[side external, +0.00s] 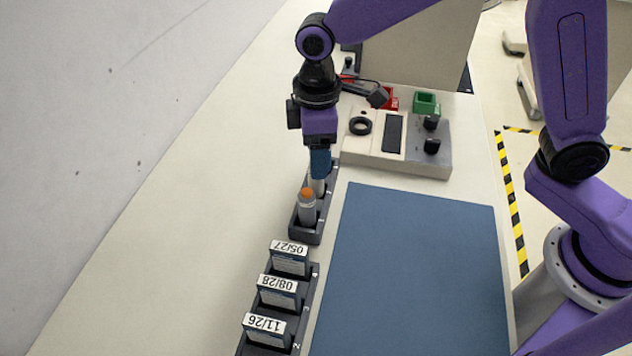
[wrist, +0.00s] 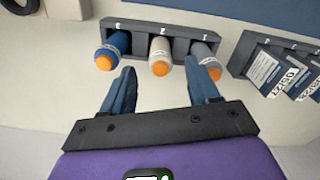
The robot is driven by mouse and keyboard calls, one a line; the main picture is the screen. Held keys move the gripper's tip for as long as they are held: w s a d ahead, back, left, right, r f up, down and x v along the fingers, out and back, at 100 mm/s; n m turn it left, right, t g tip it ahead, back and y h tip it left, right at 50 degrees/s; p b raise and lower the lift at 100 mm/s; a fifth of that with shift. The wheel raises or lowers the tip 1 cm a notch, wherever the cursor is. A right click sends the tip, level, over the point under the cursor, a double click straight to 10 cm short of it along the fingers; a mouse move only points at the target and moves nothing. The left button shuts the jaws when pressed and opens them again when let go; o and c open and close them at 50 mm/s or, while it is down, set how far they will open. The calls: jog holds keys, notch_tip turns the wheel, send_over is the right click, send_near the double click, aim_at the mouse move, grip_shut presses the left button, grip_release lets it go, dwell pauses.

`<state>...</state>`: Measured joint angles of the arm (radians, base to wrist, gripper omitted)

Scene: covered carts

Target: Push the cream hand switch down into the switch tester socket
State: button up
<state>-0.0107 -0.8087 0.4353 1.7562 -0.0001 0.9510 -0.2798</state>
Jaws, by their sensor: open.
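The cream hand switch (wrist: 160,52), with an orange tip, stands in the middle slot of a dark rack (wrist: 140,27). It also shows in the side view (side external: 317,186), partly hidden under my gripper. My gripper (side external: 320,172) is over the rack with its blue fingers pointing down. In the wrist view my gripper (wrist: 163,80) is open, with one finger to each side of the cream switch's line; I cannot tell whether they touch it. The switch tester (side external: 395,145) is a beige box behind the rack, with a dark ring (side external: 360,125) that looks like its socket.
A blue switch (wrist: 113,47) and a grey switch (wrist: 205,55) stand either side of the cream one. A holder with dated boxes (side external: 279,290) lies in front of the rack. A blue mat (side external: 415,270) lies to the right, clear. Red (side external: 390,100) and green bins (side external: 426,104) stand behind the tester.

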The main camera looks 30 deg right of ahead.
aim_at(316, 184)
jog(key=shift+f, duration=3.35)
grip_shut()
